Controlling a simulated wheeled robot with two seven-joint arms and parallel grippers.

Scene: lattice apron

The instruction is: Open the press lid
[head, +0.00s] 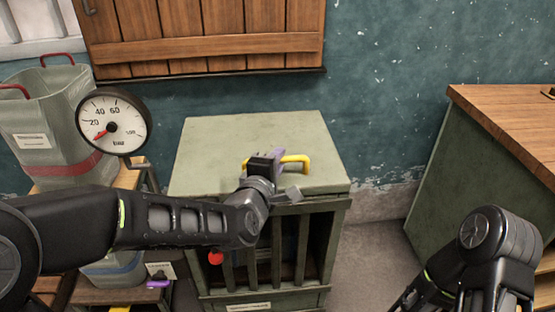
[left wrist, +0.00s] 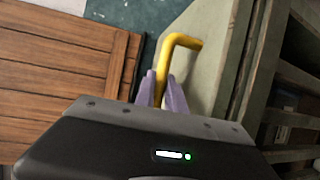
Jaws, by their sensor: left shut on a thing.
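The press is a grey-green box with a slatted front (head: 265,255) in the middle of the head view. Its flat lid (head: 225,145) lies closed on top as far as I can see. A yellow handle (head: 297,160) stands on the lid, and it also shows in the left wrist view (left wrist: 184,41). My left gripper (head: 277,158) is over the lid with its purple fingers (left wrist: 162,92) shut on the yellow handle. The wrist hides part of the handle in the head view. My right arm shows at the lower right, but its gripper is not visible.
A pressure gauge (head: 114,122) and a grey bin (head: 55,110) stand at the left, close to my left arm. A wooden-topped green cabinet (head: 510,115) is at the right. A wooden shutter (head: 205,35) hangs on the wall behind. Floor shows between press and cabinet.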

